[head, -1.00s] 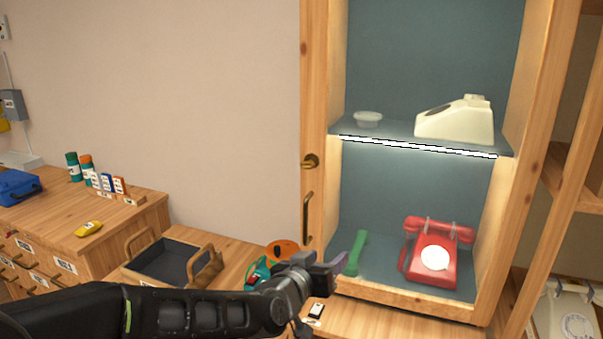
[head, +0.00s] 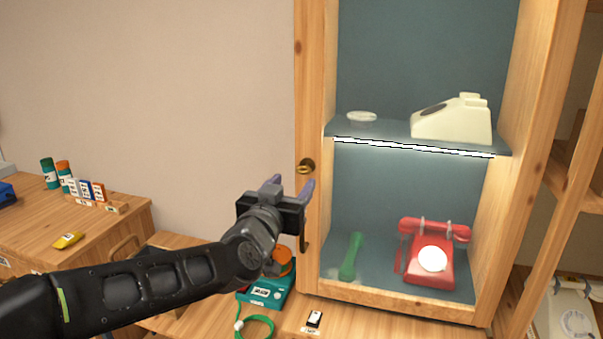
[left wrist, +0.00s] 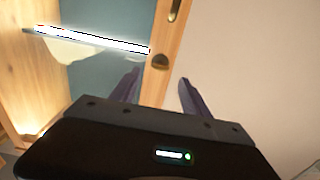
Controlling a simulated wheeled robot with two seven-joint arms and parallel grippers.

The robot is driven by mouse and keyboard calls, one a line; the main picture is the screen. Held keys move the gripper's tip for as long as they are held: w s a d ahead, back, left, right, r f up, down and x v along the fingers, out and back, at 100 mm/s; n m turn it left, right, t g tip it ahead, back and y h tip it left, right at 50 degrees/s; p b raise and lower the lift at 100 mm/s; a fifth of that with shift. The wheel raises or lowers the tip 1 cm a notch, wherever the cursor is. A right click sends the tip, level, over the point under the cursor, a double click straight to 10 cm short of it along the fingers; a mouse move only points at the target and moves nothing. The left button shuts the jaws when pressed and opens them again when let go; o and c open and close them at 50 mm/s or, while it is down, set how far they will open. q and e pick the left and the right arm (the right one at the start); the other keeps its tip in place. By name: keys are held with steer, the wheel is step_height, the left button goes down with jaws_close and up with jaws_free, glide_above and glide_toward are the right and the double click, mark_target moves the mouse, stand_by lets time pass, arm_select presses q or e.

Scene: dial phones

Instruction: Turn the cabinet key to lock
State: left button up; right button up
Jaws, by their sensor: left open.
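The brass cabinet key (head: 306,166) sits on the left upright of the wooden cabinet (head: 308,60). It also shows in the left wrist view (left wrist: 160,62), between and beyond my fingers; its exact turn is too small to tell. My left gripper (head: 290,183) is open and empty, just below and left of the key in the head view, with its fingertips pointing up toward it. It also shows in the left wrist view (left wrist: 158,82). I see no contact with the key. My right gripper is not in view.
In the cabinet are a red dial phone (head: 430,262), a green handset (head: 351,257) and a cream phone body (head: 455,120) on the lit shelf. Below my arm are a teal device (head: 264,292) with a green cord and a small switch (head: 314,319). The wall left of the cabinet is clear.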

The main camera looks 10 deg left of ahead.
mark_target(301, 173)
arm_select(q)
steer(key=w, duration=0.3)
steer(key=w+p, duration=0.1)
steer(key=w, duration=0.2)
steer(key=shift+w+d+f, duration=0.1)
steer(key=shift+w+d, duration=0.1)
steer(key=shift+w, duration=0.2)
steer(key=shift+c, duration=0.5)
jaws_close()
